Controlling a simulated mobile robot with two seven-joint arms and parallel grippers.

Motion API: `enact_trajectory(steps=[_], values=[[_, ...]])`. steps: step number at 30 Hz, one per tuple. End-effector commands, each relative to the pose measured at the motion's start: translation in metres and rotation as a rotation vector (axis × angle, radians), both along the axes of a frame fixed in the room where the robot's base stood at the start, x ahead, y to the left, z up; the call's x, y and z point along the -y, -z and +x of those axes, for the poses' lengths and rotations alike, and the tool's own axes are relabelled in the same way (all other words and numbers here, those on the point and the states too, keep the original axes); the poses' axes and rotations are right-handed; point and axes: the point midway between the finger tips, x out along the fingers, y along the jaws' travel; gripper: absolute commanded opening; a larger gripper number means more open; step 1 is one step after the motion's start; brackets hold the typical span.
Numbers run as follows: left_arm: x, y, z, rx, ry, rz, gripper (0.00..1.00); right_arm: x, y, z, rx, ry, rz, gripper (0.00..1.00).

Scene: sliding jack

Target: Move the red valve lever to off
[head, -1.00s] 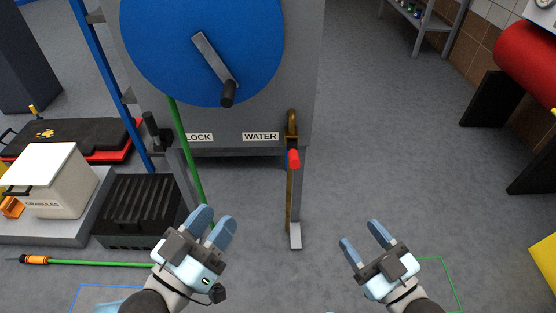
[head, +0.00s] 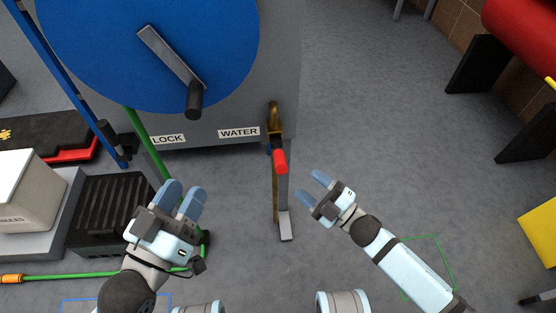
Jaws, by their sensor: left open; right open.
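The red valve lever (head: 280,161) sticks out toward me from the brass pipe (head: 274,118) below the WATER label (head: 239,132). My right gripper (head: 311,185) is open and empty, a little to the right of and below the red lever in the picture, apart from it. My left gripper (head: 182,194) is open and empty, to the left of the lever and in front of the black ribbed box.
A large blue wheel (head: 150,60) with a crank handle is on the grey cabinet. A grey post (head: 284,210) stands under the lever. A black ribbed box (head: 108,212) and green hose (head: 95,275) lie at left.

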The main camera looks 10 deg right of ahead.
Motion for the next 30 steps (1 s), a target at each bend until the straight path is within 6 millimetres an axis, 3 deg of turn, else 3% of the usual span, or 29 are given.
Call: enact_trajectory(steps=[12, 27, 30], values=[[0.002, 0.024, 0.001, -0.067, 0.023, 0.035, 0.43, -0.057, -0.019, 0.056, 0.001, 0.0, 0.002, 0.57], [0.002, 0.027, 0.005, -0.079, 0.028, 0.052, 0.43, -0.068, -0.024, 0.067, -0.003, 0.001, 0.001, 0.57], [0.002, 0.027, 0.004, -0.08, 0.028, 0.051, 0.43, -0.068, -0.024, 0.067, -0.001, 0.001, 0.002, 0.34]])
